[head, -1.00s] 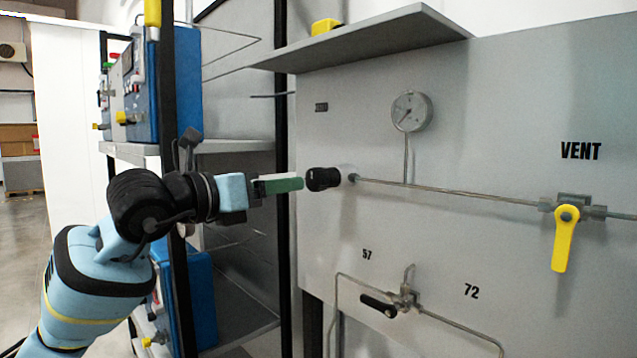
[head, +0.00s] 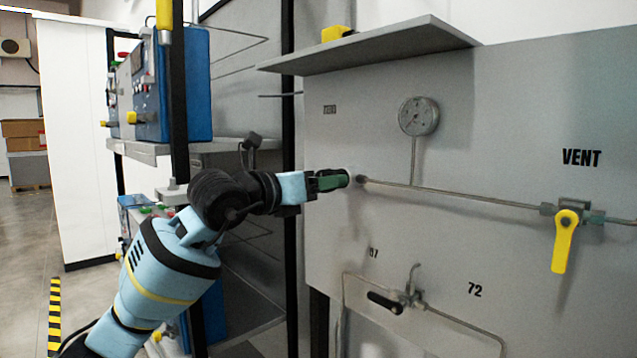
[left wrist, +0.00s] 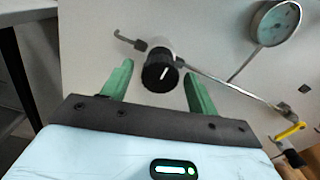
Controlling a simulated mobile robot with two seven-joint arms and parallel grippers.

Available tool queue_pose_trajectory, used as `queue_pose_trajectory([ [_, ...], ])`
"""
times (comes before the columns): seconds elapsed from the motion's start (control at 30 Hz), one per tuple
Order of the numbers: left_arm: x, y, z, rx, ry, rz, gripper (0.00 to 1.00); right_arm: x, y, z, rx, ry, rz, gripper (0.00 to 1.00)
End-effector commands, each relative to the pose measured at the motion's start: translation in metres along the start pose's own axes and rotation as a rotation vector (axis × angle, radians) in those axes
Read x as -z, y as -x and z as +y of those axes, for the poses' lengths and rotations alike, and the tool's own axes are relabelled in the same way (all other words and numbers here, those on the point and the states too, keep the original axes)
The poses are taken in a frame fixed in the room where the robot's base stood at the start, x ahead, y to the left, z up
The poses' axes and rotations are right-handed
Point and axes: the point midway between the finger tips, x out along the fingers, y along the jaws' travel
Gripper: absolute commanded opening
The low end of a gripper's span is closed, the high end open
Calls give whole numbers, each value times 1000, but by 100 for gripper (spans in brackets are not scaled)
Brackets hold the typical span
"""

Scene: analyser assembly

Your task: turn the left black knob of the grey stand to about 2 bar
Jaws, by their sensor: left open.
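The black knob (left wrist: 160,73) with a white pointer line sits on the grey stand (head: 480,110). In the left wrist view it lies between my two green fingertips, with a visible gap to each side. My left gripper (head: 335,181) is open at the knob, which it mostly hides in the head view. It also shows in the left wrist view (left wrist: 157,72). The round gauge (head: 418,116) is up and to the right of the knob, and shows in the left wrist view (left wrist: 277,23). Its reading is too small to tell. My right gripper is out of view.
A thin pipe (head: 470,197) runs right from the knob to the yellow VENT lever (head: 565,240). A black-handled valve (head: 385,302) is below. A shelf plate (head: 370,48) juts out above. A rack with blue units (head: 185,85) stands left.

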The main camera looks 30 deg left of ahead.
Motion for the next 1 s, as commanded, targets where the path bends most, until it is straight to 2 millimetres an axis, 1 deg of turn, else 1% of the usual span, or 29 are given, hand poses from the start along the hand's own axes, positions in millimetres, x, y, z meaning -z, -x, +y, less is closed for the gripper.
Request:
queue_pose_trajectory([
  [0.1, 0, 0, 0, 0, 0, 0, 59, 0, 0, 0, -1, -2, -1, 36],
  [0.43, 0, 0, 0, 0, 0, 0, 16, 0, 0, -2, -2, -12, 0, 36],
  [0.47, 0, 0, 0, 0, 0, 0, 15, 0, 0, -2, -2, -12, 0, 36],
  [0.77, 0, 0, 0, 0, -42, 0, 15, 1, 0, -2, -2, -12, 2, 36],
  [1.0, -1, 1, 1, -1, -184, 1, 15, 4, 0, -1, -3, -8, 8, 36],
])
